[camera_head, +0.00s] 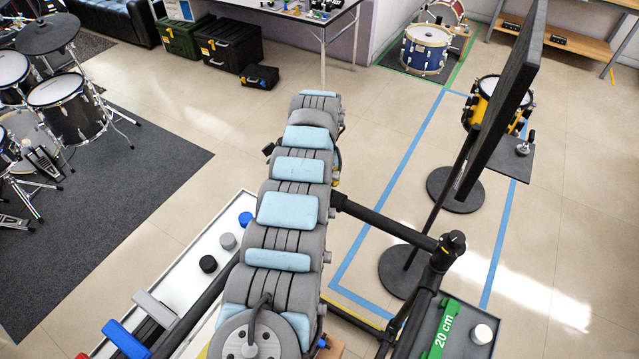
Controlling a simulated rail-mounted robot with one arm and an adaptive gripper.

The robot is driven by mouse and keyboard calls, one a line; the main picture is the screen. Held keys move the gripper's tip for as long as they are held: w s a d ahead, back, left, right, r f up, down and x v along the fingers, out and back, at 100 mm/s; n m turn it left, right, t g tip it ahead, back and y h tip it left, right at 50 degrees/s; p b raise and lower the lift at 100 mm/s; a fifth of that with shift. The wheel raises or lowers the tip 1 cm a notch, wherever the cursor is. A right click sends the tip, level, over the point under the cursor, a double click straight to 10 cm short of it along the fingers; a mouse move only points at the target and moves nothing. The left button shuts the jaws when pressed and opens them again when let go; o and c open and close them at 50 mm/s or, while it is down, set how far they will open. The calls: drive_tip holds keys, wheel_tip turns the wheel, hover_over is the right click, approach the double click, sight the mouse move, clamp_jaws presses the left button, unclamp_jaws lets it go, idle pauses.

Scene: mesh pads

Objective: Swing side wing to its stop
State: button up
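A black tube rack stands at the lower right. One bar (390,222) runs from beside my arm to a corner joint (450,245), and another tube slopes down from there toward the bottom edge. I cannot tell for certain which tube is the side wing, and no stop can be made out. My grey arm with light blue pads fills the middle of the view and hides the bar's left end. My gripper does not show, so its state and any contact with the rack are hidden.
A dark upright panel (505,105) on round-based stands is at the right. A tray (462,330) with a green "20 cm" block (440,330) lies at lower right. A white tray (185,275) holding knobs is left of my arm.

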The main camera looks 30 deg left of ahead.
idle(0.3)
wheel_tip(320, 180, up, 12)
idle(0.6)
idle(0.4)
